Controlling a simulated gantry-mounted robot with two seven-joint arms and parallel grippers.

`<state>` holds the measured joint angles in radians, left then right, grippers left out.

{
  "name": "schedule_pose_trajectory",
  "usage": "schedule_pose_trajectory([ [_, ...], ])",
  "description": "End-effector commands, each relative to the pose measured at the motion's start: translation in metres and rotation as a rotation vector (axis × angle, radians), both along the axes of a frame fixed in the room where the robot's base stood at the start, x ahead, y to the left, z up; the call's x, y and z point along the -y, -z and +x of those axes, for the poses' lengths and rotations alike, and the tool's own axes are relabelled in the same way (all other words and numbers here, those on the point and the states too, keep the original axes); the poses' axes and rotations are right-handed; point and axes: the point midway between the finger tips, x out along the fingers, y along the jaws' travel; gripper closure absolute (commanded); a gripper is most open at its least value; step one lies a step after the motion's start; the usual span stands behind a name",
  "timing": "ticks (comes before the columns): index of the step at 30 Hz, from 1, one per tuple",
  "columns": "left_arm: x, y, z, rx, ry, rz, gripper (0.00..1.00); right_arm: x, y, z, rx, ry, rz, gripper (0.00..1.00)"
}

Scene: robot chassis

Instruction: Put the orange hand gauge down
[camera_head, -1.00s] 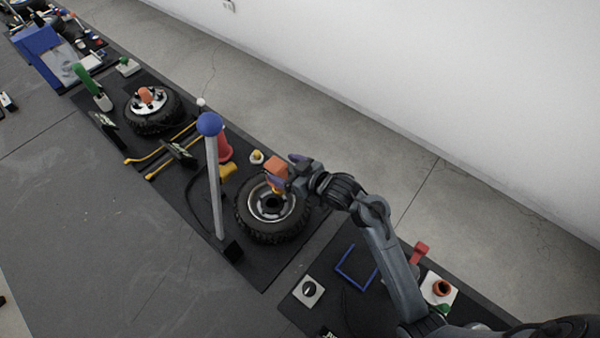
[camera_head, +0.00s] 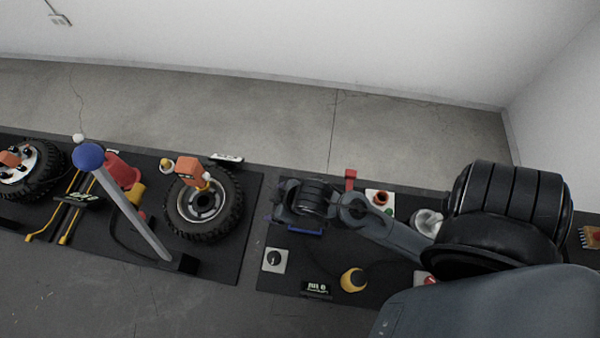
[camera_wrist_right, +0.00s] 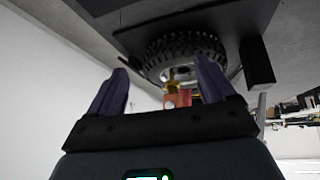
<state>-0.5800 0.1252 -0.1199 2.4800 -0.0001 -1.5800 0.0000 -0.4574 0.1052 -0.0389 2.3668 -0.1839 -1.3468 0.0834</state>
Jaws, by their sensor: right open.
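The orange hand gauge (camera_head: 190,170) sits at the upper edge of the wheel with the black tire (camera_head: 236,205) in the head view, apart from my gripper. The gauge also shows in the right wrist view (camera_wrist_right: 180,98), in front of the wheel and beyond the fingers. My right gripper (camera_wrist_right: 160,85) is open, with its two purple fingers spread and nothing between them. In the head view, my right gripper (camera_head: 278,207) is to the right of the wheel, over the neighbouring black mat. My left gripper is not in view.
A leaning grey post with a blue ball top (camera_head: 88,157) stands left of the wheel. A red cone (camera_head: 122,170) is behind it. A white switch plate (camera_head: 274,260) and a yellow knob (camera_head: 353,280) are nearer.

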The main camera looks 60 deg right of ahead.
Motion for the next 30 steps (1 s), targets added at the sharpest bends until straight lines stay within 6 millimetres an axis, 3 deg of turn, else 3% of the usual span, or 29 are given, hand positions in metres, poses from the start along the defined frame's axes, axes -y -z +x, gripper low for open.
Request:
schedule_pose_trajectory([
  [1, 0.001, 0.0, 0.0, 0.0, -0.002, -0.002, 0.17, -0.003, 0.003, -0.024, -0.067, 0.009, 0.0, 0.17],
  [3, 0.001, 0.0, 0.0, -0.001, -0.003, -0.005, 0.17, -0.006, 0.004, -0.049, -0.145, 0.021, 0.004, 0.17],
  [8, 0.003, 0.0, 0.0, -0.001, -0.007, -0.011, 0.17, -0.009, 0.005, -0.078, -0.238, 0.032, 0.016, 0.17],
  [20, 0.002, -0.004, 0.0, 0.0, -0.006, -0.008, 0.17, -0.009, 0.001, -0.08, -0.245, 0.033, 0.016, 0.17],
  [26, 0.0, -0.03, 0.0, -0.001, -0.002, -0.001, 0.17, -0.009, -0.025, -0.08, -0.244, 0.033, 0.016, 0.17],
  [30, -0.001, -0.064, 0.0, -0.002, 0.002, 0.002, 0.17, -0.009, -0.059, -0.08, -0.245, 0.033, 0.016, 0.17],
])
